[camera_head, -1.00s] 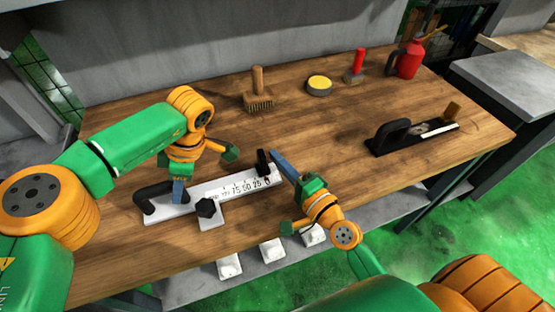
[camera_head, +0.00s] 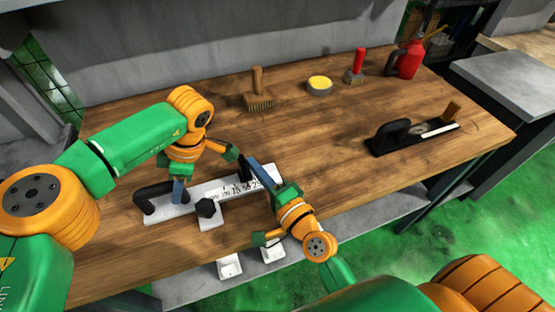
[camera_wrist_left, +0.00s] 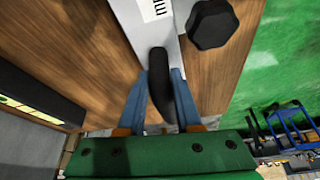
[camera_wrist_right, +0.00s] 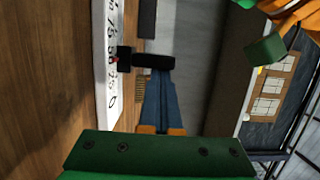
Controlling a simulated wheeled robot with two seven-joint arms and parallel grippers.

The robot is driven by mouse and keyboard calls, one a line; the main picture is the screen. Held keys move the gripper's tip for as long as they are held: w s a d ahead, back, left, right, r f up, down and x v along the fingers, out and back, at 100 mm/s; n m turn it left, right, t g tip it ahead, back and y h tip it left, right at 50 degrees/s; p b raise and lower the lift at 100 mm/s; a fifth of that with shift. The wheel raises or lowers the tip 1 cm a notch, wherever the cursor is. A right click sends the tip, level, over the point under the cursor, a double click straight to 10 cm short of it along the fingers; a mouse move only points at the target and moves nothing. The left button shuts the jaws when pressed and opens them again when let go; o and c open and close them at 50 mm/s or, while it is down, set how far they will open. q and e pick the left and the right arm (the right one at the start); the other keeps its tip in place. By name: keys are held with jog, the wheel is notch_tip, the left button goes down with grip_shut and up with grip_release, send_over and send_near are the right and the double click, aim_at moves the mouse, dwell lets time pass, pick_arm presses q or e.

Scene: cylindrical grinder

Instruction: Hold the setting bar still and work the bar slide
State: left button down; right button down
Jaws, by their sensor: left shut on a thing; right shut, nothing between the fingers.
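The setting bar (camera_head: 165,213) is a white scale bar lying on the bench, with a black handle (camera_head: 148,198) at its left end and a black knob (camera_head: 207,208) on its near side. My left gripper (camera_head: 178,194) is shut on the handle; the left wrist view shows its blue fingers on either side of the handle (camera_wrist_left: 158,85). The bar slide (camera_head: 243,168) is a black upright piece on the scale, and it also shows in the right wrist view (camera_wrist_right: 150,61). My right gripper (camera_head: 252,163) is shut and empty, its fingertips at the slide's right side. Contact is hard to tell.
A brush (camera_head: 258,90), a yellow-topped round tin (camera_head: 319,86), a red-handled brush (camera_head: 357,66) and a red can (camera_head: 409,60) stand along the back. A black-handled tool (camera_head: 410,133) lies at the right. The bench middle is clear.

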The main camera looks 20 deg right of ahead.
jog(key=d, duration=0.1)
jog(key=s+d, duration=0.1)
jog(key=d, duration=0.2)
jog(key=shift+s+d+f, duration=0.1)
jog(key=shift+s+d, duration=0.1)
jog(key=shift+s, duration=0.05)
jog(key=v, duration=0.8)
jog(key=shift+s+d, duration=0.1)
jog(key=shift+s, duration=0.15)
jog(key=shift+s+d+h, duration=0.15)
jog(key=shift+s+h, duration=0.15)
jog(key=x, duration=0.9)
jog(key=shift+w+r, duration=0.2)
jog(key=shift+w, duration=0.1)
jog(key=a, duration=0.3)
jog(key=shift+w+a+f, duration=0.1)
jog(key=shift+w+a, duration=0.15)
jog(key=shift+a, duration=0.45)
